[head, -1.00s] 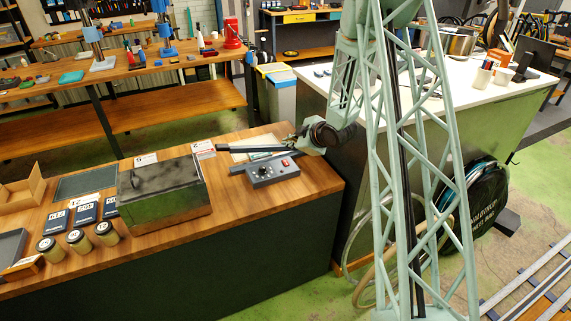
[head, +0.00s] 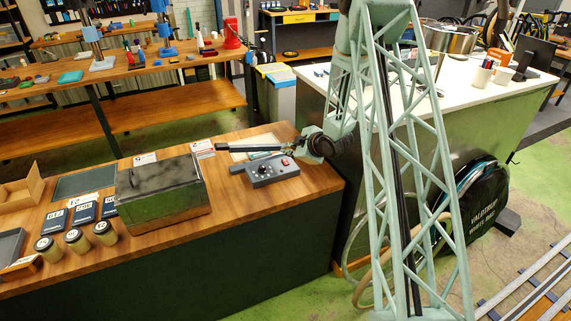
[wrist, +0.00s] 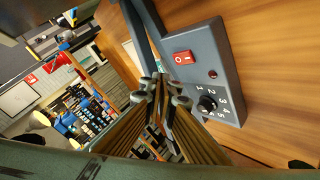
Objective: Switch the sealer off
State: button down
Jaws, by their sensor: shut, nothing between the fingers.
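The sealer (head: 272,172) is a grey box with a dark knob and a red rocker switch, standing on the right part of the wooden bench. A long black bar (head: 248,148) lies behind it. In the wrist view the sealer's box (wrist: 222,62) shows the red switch (wrist: 183,58) marked O and I, a small dark red lamp (wrist: 212,75) and a numbered knob (wrist: 207,103). Which side of the switch is pressed is unclear. My gripper (wrist: 156,85) is shut and empty, beside the box and apart from the switch in the picture. In the head view its fingertips are hard to make out.
A metal box (head: 165,195) with a lid stands left of the sealer. Several jars (head: 76,240) and blue packets (head: 84,213) are further left. A white-topped counter (head: 470,82) stands behind my arm at the right. The bench front right is clear.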

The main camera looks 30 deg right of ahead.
aim_at(286, 163)
jog(key=shift+w+f+b, duration=0.15)
jog(key=shift+f+b, duration=0.45)
jog(key=shift+f, duration=0.3)
jog(key=shift+w+f+b, duration=0.1)
jog(key=shift+f+b, duration=0.45)
jog(key=shift+f, duration=0.3)
jog(key=shift+f+b, duration=0.6)
jog(key=shift+b, duration=0.15)
dwell(0.9)
jog(key=shift+r, duration=0.2)
dwell(0.3)
jog(key=shift+r, duration=0.4)
jog(key=shift+s+r+p, duration=0.2)
jog(key=shift+r+p, duration=0.15)
jog(key=shift+r, duration=0.85)
jog(key=shift+s+r+p, duration=0.2)
jog(key=shift+r+p, duration=0.1)
jog(key=shift+r, duration=0.9)
jog(key=shift+r, duration=0.15)
